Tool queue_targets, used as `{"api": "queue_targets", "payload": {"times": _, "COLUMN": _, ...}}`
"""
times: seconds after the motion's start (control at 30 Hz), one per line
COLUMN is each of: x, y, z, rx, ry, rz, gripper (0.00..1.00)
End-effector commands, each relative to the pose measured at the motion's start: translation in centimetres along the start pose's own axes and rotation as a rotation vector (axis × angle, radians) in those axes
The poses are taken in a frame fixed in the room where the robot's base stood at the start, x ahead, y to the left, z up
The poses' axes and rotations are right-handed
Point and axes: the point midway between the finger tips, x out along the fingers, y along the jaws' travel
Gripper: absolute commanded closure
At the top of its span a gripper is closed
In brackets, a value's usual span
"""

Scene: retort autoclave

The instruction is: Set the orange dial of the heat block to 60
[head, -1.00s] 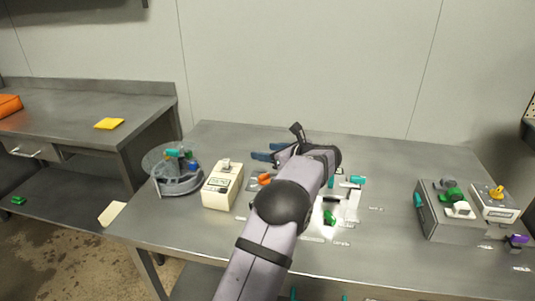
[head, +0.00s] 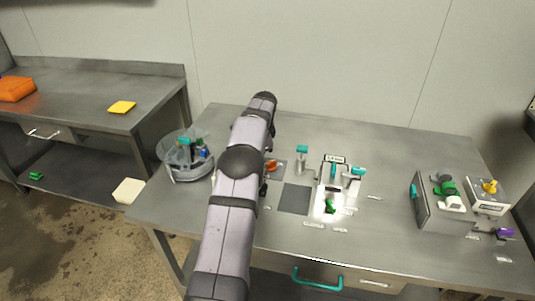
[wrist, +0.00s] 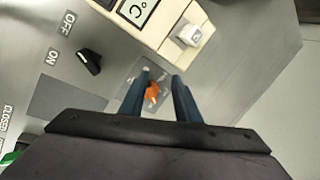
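The orange dial (wrist: 153,93) sits on a small grey plate (wrist: 127,75) beside a cream box (wrist: 160,12) with a °C display (wrist: 136,10). In the wrist view my gripper (wrist: 161,75) has its two blue fingers apart, with the dial showing between them, nearer the left finger. I cannot tell whether a finger touches it or how high the gripper is. The dial's scale and setting are not readable. In the head view the orange dial (head: 271,166) shows just right of my arm, which hides the cream box and my gripper.
A black switch (wrist: 89,61) marked ON and OFF is left of the dial. A white knob (wrist: 188,35) is on the cream box. A teal-handled fixture (head: 333,178) and grey machine (head: 443,206) stand right.

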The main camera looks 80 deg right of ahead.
Motion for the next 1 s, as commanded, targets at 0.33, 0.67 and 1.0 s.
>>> {"api": "queue_targets", "payload": {"times": 0.33, "x": -1.4, "y": 0.0, "z": -0.7, "rx": -0.388, "ry": 0.269, "rz": 0.192, "gripper": 0.70}}
{"api": "queue_targets", "payload": {"times": 0.67, "x": -1.9, "y": -0.2, "z": -1.2, "rx": -0.479, "ry": 0.341, "rz": 0.241, "gripper": 0.70}}
{"api": "queue_targets", "payload": {"times": 1.0, "x": 0.0, "y": 0.2, "z": -2.0, "rx": -0.475, "ry": 0.339, "rz": 0.242, "gripper": 0.70}}
